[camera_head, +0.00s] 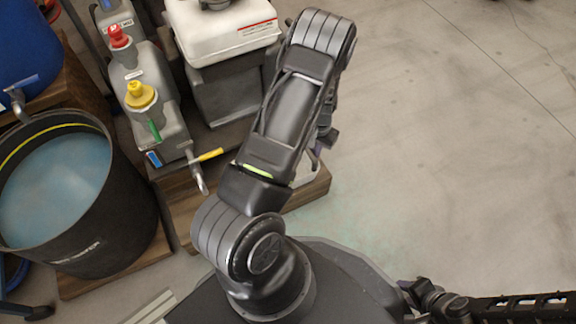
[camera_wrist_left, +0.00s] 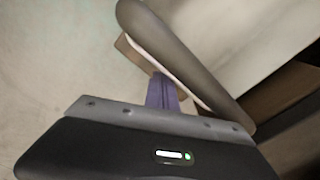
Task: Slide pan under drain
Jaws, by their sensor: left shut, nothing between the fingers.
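My left gripper (camera_head: 316,155) is mostly hidden behind its own arm in the head view, at the right end of a low wooden platform (camera_head: 312,190). In the left wrist view its purple fingers (camera_wrist_left: 162,92) are together with nothing between them. A pale, flat-rimmed piece (camera_head: 304,172) shows beside the arm on the platform; it may be the pan, but most of it is hidden. A dark rounded edge (camera_wrist_left: 180,55) lies close beside the fingers in the left wrist view; I cannot tell what it belongs to. A metal spout (camera_head: 198,176) with a yellow handle (camera_head: 208,155) hangs at the platform's front.
A black bucket (camera_head: 120,225) of bluish liquid stands at left, under the blue drum's (camera_head: 25,45) tap. Grey jugs with a yellow cap (camera_head: 140,94) and red cap (camera_head: 118,37) and a white-topped container (camera_head: 222,30) stand behind. The floor (camera_head: 450,150) at right is clear.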

